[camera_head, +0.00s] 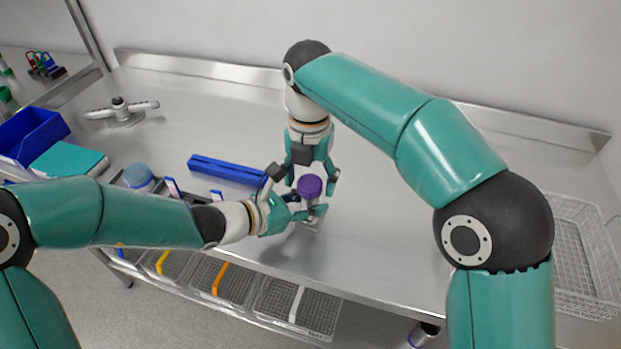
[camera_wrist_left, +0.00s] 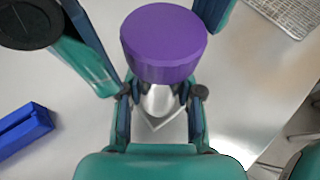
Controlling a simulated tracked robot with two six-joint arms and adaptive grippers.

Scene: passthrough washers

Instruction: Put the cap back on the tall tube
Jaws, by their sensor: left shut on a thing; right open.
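The purple cap (camera_head: 310,186) is at the top of the tall tube; it also shows large in the left wrist view (camera_wrist_left: 164,48). The tube (camera_wrist_left: 160,101) is pale and runs down below the cap, mostly hidden by it. My left gripper (camera_head: 305,212) is shut on the tube below the cap, with a finger on each side in the left wrist view (camera_wrist_left: 160,98). My right gripper (camera_head: 308,178) comes down from behind, open, with its fingers apart on either side of the cap. I cannot tell whether the cap is fully seated.
A long blue block (camera_head: 228,170) lies left of the grippers. A dark tray with a blue-lidded jar (camera_head: 138,176) is partly behind my left arm. A wire basket (camera_head: 585,255) stands at the right. The bench (camera_head: 375,235) is bare right of the tube.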

